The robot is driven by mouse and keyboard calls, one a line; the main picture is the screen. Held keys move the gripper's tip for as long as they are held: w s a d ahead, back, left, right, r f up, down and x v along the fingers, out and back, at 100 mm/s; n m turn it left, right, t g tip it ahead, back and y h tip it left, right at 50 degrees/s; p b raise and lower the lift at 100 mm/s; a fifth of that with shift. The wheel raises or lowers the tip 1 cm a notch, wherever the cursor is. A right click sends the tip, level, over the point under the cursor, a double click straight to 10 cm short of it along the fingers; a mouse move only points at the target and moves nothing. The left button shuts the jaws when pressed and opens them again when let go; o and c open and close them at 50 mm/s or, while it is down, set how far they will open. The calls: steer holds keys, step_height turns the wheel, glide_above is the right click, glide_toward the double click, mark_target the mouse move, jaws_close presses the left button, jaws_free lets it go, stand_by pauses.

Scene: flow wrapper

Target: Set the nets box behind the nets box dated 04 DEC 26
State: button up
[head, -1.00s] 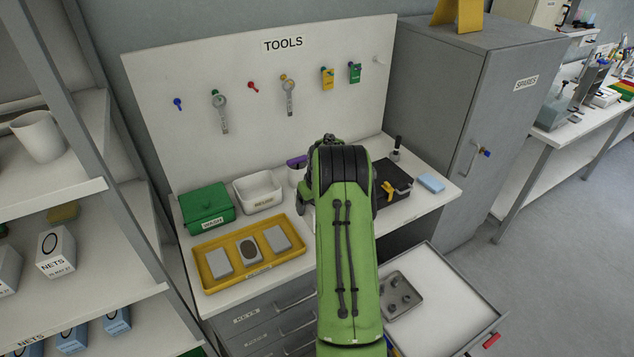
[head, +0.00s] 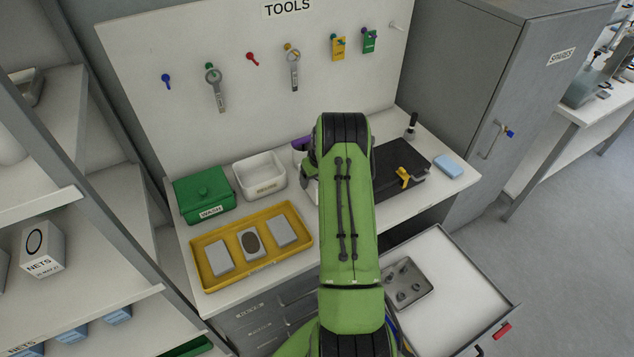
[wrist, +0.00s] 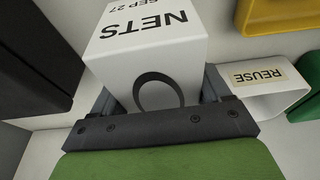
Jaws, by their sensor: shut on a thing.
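A white nets box (wrist: 150,50) shows in the wrist view, labelled NETS with a date ending SEP 27 and a black ring on one face. My gripper (wrist: 160,100) is shut on it, a finger on each side. I cannot make out a box dated 04 DEC 26.
The shelf rack (head: 130,312) stands left, with blue-sided boxes lower down. An open drawer (head: 455,290) juts out at the right.

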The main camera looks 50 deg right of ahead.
steer(key=shift+f, duration=1.25)
steer(key=shift+f, duration=0.1)
steer(key=o, duration=1.1)
